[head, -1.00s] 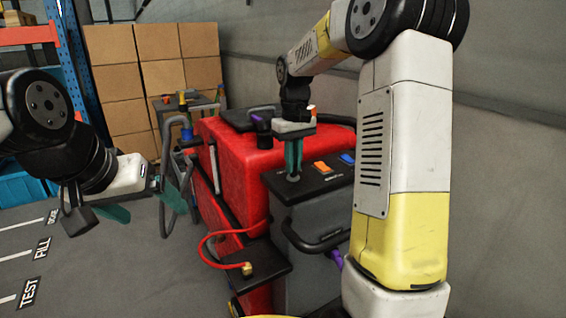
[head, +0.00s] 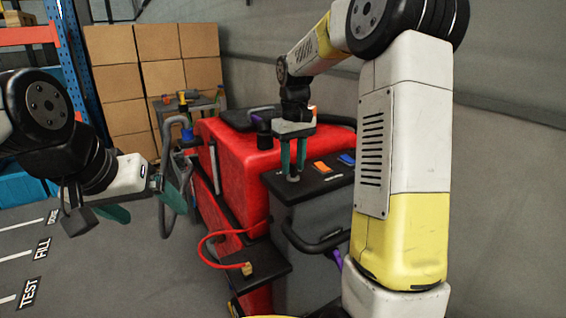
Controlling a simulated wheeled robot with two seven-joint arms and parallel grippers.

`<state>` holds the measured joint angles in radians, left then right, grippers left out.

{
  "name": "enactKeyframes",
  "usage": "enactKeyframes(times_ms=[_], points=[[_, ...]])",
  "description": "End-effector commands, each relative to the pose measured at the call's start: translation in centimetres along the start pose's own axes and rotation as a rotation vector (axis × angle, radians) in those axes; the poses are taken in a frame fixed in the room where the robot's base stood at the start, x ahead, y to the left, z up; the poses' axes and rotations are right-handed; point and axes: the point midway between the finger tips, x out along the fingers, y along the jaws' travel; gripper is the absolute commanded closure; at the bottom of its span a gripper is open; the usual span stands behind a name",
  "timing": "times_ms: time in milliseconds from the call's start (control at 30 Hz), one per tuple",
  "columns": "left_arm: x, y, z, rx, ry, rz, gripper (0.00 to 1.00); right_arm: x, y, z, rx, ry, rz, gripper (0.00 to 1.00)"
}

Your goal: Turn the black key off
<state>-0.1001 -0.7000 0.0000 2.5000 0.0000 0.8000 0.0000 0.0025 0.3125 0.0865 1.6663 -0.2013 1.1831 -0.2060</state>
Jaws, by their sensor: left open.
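The black control panel (head: 322,182) lies on top of the grey rear part of the red scrubber (head: 240,158). It carries an orange switch (head: 322,167) and a blue switch (head: 347,159). My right gripper (head: 293,172) points down over the panel's left end, left of the orange switch. Its two teal fingers stand apart. A small greyish round piece (head: 293,179) shows at the fingertips, where the key appears to sit. The black key itself is too small and hidden to make out. My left gripper (head: 146,200) is open and empty, left of the scrubber.
A red hose (head: 212,236) ends in a brass fitting on a black ledge (head: 262,270). A black handle bar (head: 312,243) sits below the panel. Stacked cartons (head: 140,70) stand behind. The floor at left, with TEST and FILL labels (head: 41,249), is clear.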

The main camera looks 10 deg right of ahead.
Motion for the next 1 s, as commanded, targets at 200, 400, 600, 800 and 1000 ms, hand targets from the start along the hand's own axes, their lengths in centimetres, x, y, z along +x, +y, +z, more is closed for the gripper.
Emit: enactKeyframes(times_ms=[200, 400, 600, 800, 1000], points=[[0.0, 0.0, 0.0, 0.000, 0.000, 0.000, 0.13, -2.2, 0.0, -0.1, 0.000, 0.004, 0.001, 0.66], [0.0, 0.0, 0.0, 0.000, 0.000, 0.000, 0.13, -5.6, 0.0, -0.1, 0.000, 0.003, 0.001, 0.66], [0.0, 0.0, 0.0, 0.000, 0.000, 0.000, 0.13, -7.6, 0.0, -0.1, -0.001, 0.002, 0.001, 0.66], [0.0, 0.0, 0.0, 0.000, 0.000, 0.000, 0.13, -7.8, 0.0, 0.0, -0.001, 0.000, 0.000, 0.66], [0.0, 0.0, 0.0, 0.000, 0.000, 0.000, 0.13, -8.0, -0.1, 0.3, 0.002, 0.007, 0.001, 0.66]])
